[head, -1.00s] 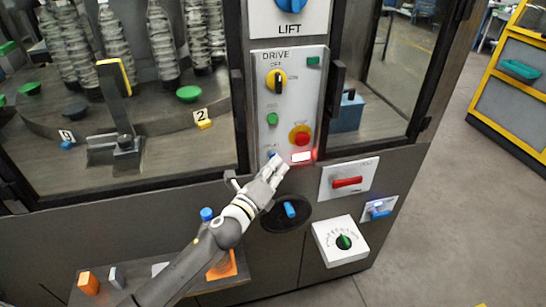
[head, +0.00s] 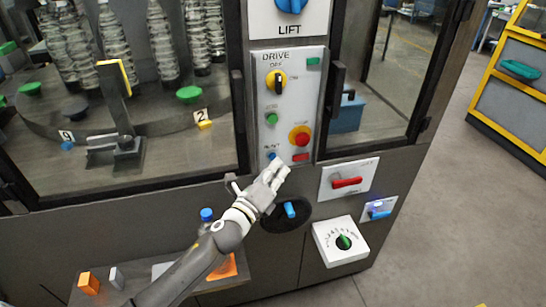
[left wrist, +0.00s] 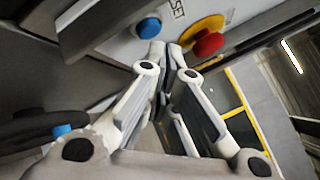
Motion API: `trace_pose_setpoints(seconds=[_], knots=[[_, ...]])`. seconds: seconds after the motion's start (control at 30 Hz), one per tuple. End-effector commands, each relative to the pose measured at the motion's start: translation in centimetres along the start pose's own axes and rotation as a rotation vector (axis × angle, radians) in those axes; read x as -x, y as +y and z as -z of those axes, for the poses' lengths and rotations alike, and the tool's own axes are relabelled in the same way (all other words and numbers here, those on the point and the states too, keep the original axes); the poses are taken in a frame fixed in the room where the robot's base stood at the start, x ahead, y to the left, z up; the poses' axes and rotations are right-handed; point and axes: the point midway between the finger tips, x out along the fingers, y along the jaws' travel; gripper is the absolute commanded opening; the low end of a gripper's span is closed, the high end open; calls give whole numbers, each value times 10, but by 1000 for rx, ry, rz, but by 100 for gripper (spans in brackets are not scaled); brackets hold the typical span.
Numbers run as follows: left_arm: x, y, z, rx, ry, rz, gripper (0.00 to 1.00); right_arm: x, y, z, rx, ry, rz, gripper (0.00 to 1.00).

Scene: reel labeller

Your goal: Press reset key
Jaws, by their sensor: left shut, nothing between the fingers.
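The reset key is a small blue button (head: 271,156) at the lower left of the grey DRIVE panel (head: 263,92). In the left wrist view the blue button (left wrist: 148,28) stands out of the panel, beside a partly visible label ending in "SET". My left gripper (head: 281,169) is shut and empty, with its fingertips just below and right of the button in the head view. In the left wrist view the closed fingertips (left wrist: 170,52) point toward the panel, below and right of the button. I cannot tell whether they touch the panel. My right gripper is not in view.
A red emergency knob on yellow (head: 300,136) and a red lamp (head: 301,157), now dull, sit right of the button. A green button (head: 271,119) and yellow-black switch (head: 276,81) are above. A black disc with blue handle (head: 289,209) is below. A door handle (head: 335,95) juts out at right.

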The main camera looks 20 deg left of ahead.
Motion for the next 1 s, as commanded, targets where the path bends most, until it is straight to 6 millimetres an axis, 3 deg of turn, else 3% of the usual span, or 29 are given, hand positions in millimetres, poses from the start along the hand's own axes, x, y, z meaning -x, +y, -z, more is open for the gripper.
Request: trace_pose_setpoints(seconds=[0.43,1.0], knots=[[5,-4,4,0,1,0,0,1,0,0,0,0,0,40],[37,-27,27,0,0,-1,0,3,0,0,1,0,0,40]])
